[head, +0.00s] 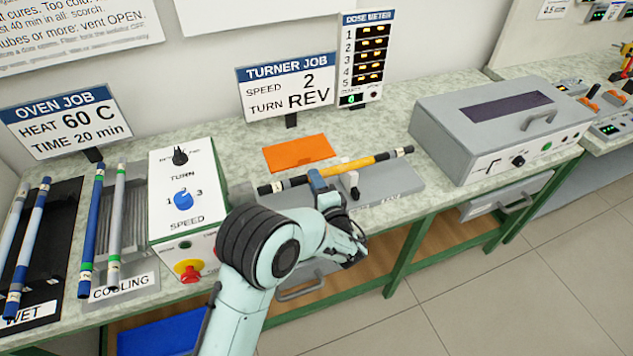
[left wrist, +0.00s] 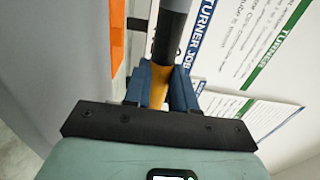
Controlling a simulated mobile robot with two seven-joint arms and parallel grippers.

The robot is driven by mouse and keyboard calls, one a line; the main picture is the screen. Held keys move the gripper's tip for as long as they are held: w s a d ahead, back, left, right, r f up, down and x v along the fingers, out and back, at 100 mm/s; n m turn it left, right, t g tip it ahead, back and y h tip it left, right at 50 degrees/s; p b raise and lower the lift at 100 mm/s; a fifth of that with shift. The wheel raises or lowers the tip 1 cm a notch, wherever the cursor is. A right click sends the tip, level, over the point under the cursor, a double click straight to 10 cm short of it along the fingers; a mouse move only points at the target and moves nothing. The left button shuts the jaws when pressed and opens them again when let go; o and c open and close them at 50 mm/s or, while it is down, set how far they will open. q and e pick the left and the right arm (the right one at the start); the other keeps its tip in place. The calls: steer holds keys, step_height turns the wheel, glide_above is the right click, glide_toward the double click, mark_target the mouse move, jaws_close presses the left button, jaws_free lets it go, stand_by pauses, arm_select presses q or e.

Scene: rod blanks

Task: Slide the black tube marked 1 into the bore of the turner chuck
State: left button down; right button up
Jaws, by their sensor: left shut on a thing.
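My left gripper (head: 318,180) has its blue fingers shut on a rod (head: 360,162) with an orange-yellow middle and dark bands and ends. The rod lies roughly level, with its left end towards the turner box (head: 182,215). In the left wrist view the fingers (left wrist: 162,88) close around the yellow part, and the rod's grey and black part (left wrist: 172,30) extends beyond. The number on the rod cannot be read. The turner chuck (head: 241,194) seems to be the grey part at the box's right side, mostly hidden by my arm; its bore is not visible. My right gripper is out of view.
A small post (head: 351,183) stands on a grey plate (head: 392,186) beside the rod. An orange sheet (head: 298,153) lies behind it. A grey oven-like box (head: 500,125) stands right. Cooling (head: 128,230) and wet racks with rods are left. Signs stand behind.

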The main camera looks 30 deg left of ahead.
mark_target(294, 186)
arm_select(q)
steer(key=shift+s+a+b, duration=1)
steer(key=shift+s+a, duration=0.75)
steer(key=shift+s, duration=0.3)
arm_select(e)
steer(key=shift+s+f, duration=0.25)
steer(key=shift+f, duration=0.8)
arm_select(q)
steer(key=c, duration=0.8)
jaws_free()
steer(key=shift+c, duration=0.2)
steer(key=b+v, duration=0.1)
steer(key=v, duration=1.2)
steer(key=shift+d, duration=0.2)
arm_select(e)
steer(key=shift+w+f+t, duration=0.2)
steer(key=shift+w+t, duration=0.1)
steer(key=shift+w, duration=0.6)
arm_select(q)
steer(key=shift+s, duration=0.15)
